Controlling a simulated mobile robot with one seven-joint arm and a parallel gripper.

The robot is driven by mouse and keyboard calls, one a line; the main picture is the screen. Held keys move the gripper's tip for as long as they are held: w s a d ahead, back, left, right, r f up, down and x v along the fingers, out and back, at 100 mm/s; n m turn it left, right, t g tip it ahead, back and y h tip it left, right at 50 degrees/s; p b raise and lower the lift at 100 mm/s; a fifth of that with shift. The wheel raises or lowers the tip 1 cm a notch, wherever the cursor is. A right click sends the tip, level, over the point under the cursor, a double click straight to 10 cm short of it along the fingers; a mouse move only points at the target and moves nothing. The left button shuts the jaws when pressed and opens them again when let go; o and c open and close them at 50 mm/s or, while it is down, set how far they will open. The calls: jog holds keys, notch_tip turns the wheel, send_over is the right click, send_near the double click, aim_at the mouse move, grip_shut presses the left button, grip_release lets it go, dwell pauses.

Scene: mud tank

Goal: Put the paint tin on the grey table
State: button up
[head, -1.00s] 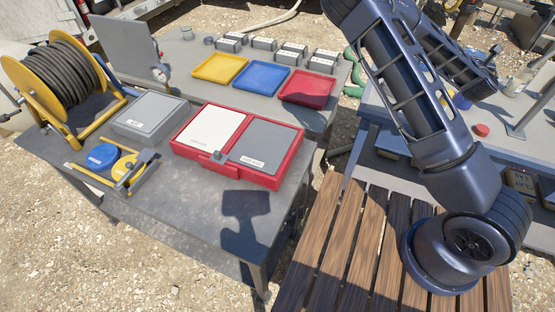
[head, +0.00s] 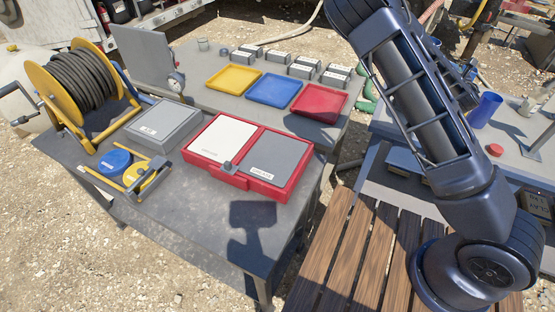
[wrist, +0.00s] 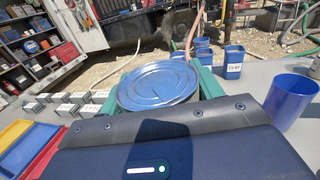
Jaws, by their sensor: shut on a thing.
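In the wrist view my gripper (wrist: 160,88) is shut on the paint tin (wrist: 157,82), with its green fingers on either side. The tin's round metallic lid faces the camera; most of its side is hidden by my gripper body. Neither the tin nor my gripper shows in the head view, where my arm fills the right side. A grey table (head: 190,212) stands at the left front in the head view. Another grey-topped table (head: 222,60) is behind it, and a third (head: 518,130) is at the right.
The left front table holds a red case (head: 236,180), a grey box (head: 163,127), a cable reel (head: 72,88) and tapes; its front is bare. Yellow, blue and red trays (head: 319,104) lie behind. A blue cup (head: 485,108) stands at right. A slatted wooden surface (head: 350,245) is in front.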

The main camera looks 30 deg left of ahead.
jog(key=s+a+f+n+g+y, duration=0.3)
jog(key=s+a, duration=0.5)
jog(key=a, duration=0.6)
jog(key=s+a+n+g+y, duration=0.3)
jog(key=s+a+y, duration=0.35)
jog(key=a, duration=0.65)
jog(key=s+a+f+n+g+y, duration=0.2)
jog(key=s+a+n+g, duration=0.1)
jog(key=s+a, duration=0.9)
jog(key=s+a+r+n+g+y, duration=0.1)
jog(key=s+a+r+n+g, duration=0.15)
jog(key=s+a, duration=0.6)
jog(key=s+a+r+n+g+y, duration=0.1)
jog(key=s+a+n+g, duration=0.3)
jog(key=s, duration=0.7)
jog(key=s+a+r+n+g, duration=0.2)
jog(key=s+r+g, duration=0.15)
jog(key=s, duration=1.05)
jog(key=s+a+r+n+g, duration=0.1)
jog(key=s+r+n+g, duration=0.2)
jog(key=s, duration=1)
jog(key=shift+m+g, duration=0.6)
jog(key=shift+m, duration=0.15)
jog(key=shift+w+f, duration=0.1)
jog(key=shift+f, duration=12.55)
jog(key=o, duration=1.4)
jog(key=shift+f, duration=0.1)
